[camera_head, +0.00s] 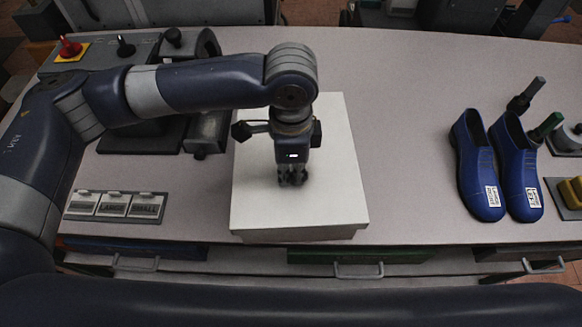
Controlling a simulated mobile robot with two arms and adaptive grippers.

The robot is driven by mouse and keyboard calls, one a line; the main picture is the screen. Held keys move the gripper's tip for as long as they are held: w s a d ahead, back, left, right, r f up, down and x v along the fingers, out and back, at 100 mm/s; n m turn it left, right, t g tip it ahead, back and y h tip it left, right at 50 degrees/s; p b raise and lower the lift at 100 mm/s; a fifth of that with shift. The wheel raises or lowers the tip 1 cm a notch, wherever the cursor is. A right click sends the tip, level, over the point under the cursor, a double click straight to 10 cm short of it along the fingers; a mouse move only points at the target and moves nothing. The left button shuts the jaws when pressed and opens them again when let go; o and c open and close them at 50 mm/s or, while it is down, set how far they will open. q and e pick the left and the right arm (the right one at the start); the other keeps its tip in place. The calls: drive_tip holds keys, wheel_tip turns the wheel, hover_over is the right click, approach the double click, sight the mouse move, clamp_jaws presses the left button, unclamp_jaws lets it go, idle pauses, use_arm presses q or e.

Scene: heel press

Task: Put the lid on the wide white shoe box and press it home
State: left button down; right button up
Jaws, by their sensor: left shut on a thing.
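The wide white shoe box (300,239) stands near the front edge of the table, left of centre. The white lid (335,160) lies over its top and hides the inside. A little of the box wall shows below the lid's front edge, mostly at the right; I cannot tell whether the lid is fully down. My left gripper (292,178) points down over the middle of the lid and is shut on it. The fingers and wrist hide the part they hold. My right gripper is not in view.
Blue shoes (477,165) with white tags stand to the right. Small labelled blocks (115,205) lie at the front left. A dark press-like fixture with a red knob (70,47) stands at the back left. The table between box and shoes is clear.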

use_arm(q)
drive_tip(key=p, duration=0.3)
drive_tip(key=shift+s+f, duration=0.1)
drive_tip(key=shift+f, duration=0.25)
idle(4.7)
drive_tip(key=c, duration=1.6)
unclamp_jaws()
drive_tip(key=o, duration=0.5)
drive_tip(key=shift+r, duration=0.1)
